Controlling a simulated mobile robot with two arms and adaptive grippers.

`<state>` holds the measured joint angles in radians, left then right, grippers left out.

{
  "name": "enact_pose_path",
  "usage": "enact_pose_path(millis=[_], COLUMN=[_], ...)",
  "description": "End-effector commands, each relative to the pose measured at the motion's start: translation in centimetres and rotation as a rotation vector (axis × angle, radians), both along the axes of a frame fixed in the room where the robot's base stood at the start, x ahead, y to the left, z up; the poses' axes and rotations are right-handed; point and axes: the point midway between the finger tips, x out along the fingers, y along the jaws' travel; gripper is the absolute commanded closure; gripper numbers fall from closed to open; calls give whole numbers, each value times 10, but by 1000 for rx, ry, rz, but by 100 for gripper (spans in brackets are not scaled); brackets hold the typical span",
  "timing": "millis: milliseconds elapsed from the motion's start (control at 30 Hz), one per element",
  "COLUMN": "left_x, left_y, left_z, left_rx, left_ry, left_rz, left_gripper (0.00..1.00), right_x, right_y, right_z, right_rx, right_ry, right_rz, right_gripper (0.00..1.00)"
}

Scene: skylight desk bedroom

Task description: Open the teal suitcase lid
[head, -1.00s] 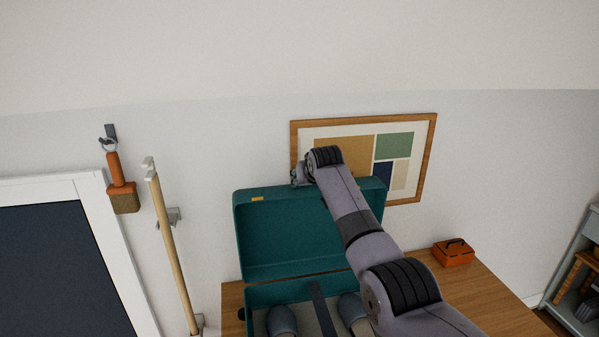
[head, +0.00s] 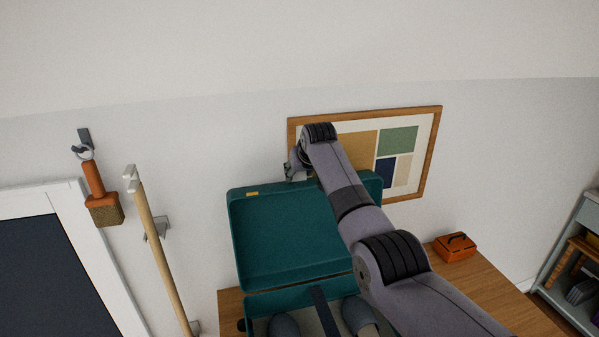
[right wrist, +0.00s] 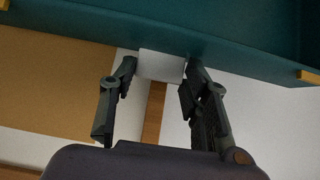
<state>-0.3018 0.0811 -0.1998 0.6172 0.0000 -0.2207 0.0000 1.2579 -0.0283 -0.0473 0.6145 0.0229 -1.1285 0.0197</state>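The teal suitcase lid (head: 290,238) stands raised, close to upright, at the back of the suitcase base (head: 262,302). My right gripper (head: 291,170) is at the lid's top edge, in front of the wall picture. In the right wrist view its two fingers (right wrist: 162,78) are spread apart. A pale block (right wrist: 162,65) shows between the fingertips, against the lid's edge (right wrist: 225,45); whether the fingers touch it is unclear. Inside the base lie grey-blue slippers (head: 285,325) and a dark strap (head: 323,308). My left gripper is not in view.
The suitcase is on a wooden desk (head: 490,285). An orange box (head: 455,247) stands on the desk to the right. A framed picture (head: 432,150) hangs behind the lid. A brush (head: 103,208) and a wooden pole (head: 158,245) are on the wall at left.

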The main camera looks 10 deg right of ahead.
Motion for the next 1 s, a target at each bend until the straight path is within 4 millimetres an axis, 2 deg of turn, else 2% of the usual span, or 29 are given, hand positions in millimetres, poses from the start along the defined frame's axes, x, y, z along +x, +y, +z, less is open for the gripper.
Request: enact_pose_path(millis=[333, 733, 1000], left_x=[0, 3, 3], left_y=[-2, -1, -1], left_z=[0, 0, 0], left_rx=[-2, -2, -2], left_ry=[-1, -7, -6], left_rz=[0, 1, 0], left_gripper=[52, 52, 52], right_x=[-1, -2, -19], right_y=[2, 1, 0], right_z=[-2, 1, 20], right_rx=[1, 1, 1], right_ry=[5, 2, 0], right_rz=[1, 0, 1], right_gripper=[37, 37, 37])
